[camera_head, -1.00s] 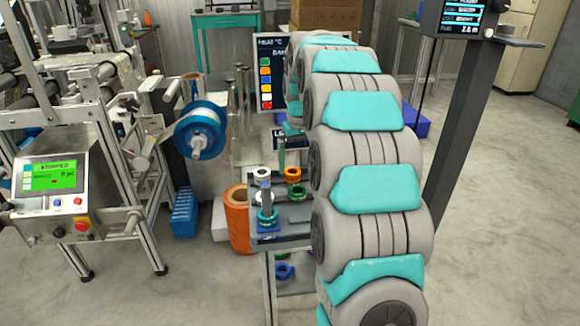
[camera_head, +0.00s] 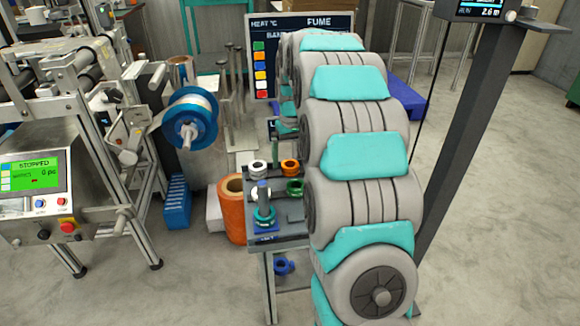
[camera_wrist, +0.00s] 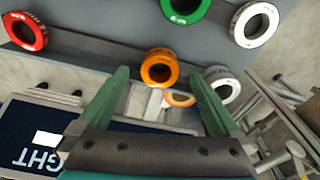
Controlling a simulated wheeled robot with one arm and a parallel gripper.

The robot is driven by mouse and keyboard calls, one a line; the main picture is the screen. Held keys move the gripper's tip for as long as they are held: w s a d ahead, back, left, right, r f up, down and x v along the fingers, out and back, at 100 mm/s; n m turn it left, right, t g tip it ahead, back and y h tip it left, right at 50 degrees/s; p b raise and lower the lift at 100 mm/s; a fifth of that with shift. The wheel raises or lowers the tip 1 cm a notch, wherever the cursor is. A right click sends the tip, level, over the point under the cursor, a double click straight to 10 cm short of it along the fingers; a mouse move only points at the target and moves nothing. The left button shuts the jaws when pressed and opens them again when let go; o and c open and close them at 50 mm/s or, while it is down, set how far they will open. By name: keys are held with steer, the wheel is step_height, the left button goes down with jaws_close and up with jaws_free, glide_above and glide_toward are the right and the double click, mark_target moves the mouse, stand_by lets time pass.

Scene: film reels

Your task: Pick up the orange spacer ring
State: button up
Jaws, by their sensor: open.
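The orange spacer ring (camera_wrist: 159,66) shows in the wrist view just beyond and between my gripper's (camera_wrist: 160,80) two green fingers. The fingers are apart and nothing is between them that I can see touching. In the head view the orange ring (camera_head: 290,167) lies at the back of the small grey table (camera_head: 280,238), right of a white ring (camera_head: 258,168). A green ring (camera_head: 295,187) is in front of it.
The wrist view also shows a red ring (camera_wrist: 28,32) and white rings (camera_wrist: 222,84). A teal ring (camera_head: 264,217) sits around a post at the table's front left. A large orange roll (camera_head: 233,215) and a machine with a blue reel (camera_head: 190,118) stand to the left.

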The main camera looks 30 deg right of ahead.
step_height(320, 180, down, 2)
steer(key=shift+w+f, duration=0.1)
steer(key=shift+f, duration=0.05)
steer(key=shift+c, duration=0.4)
steer(key=c, duration=1.4)
steer(key=shift+c, duration=0.2)
